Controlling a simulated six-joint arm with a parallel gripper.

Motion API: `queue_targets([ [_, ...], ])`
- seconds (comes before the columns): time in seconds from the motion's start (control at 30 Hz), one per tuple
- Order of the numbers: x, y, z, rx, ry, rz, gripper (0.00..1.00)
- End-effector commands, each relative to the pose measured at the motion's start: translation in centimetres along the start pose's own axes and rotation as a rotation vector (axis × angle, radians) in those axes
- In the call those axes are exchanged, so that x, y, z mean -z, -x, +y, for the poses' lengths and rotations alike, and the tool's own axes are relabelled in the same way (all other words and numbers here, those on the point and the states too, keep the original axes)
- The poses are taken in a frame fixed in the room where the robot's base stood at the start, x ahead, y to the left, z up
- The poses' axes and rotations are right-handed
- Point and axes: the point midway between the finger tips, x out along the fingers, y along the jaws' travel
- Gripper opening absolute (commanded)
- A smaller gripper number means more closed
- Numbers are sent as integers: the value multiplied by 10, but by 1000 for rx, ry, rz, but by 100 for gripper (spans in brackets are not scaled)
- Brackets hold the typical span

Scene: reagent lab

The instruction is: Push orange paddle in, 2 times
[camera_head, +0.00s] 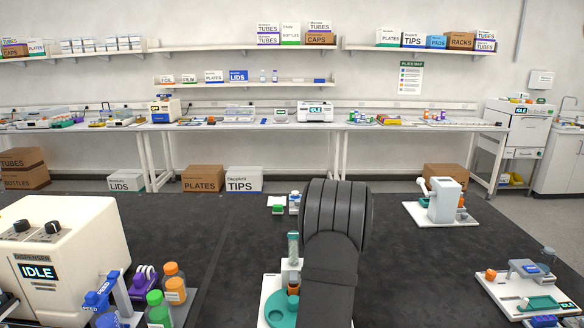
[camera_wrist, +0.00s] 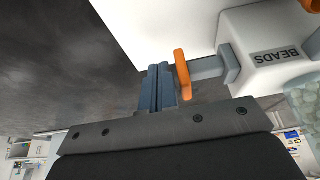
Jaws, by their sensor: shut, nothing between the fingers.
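The orange paddle (camera_wrist: 183,75) shows in the wrist view as an upright plate on the end of a grey stem (camera_wrist: 208,68). The stem enters a white box marked BEADS (camera_wrist: 268,48). My gripper (camera_wrist: 160,86) is shut and empty, its blue-grey fingers close to the left of the paddle. I cannot tell whether they touch it. In the head view my arm hides the gripper and the paddle. A clear bead-filled tube (camera_head: 293,247) stands left of my arm, above a white base (camera_head: 268,284) with a teal disc (camera_head: 282,309).
A cream dispenser reading IDLE (camera_head: 70,250) stands at the left, with orange-capped (camera_head: 174,283) and green-capped (camera_head: 158,308) bottles beside it. A white device (camera_head: 444,200) stands at the right, and another station (camera_head: 530,290) lies at the lower right. Dark bench surface between them is clear.

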Motion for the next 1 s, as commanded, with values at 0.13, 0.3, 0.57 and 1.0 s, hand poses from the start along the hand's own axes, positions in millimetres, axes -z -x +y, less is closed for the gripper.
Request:
queue_targets([
  [0.13,0,0,0,0,0,0,0],
  [0.3,0,0,-2,0,1,0,0],
  [0.57,2,0,-14,1,1,1,0],
  [1.0,4,-1,-27,0,1,1,0],
])
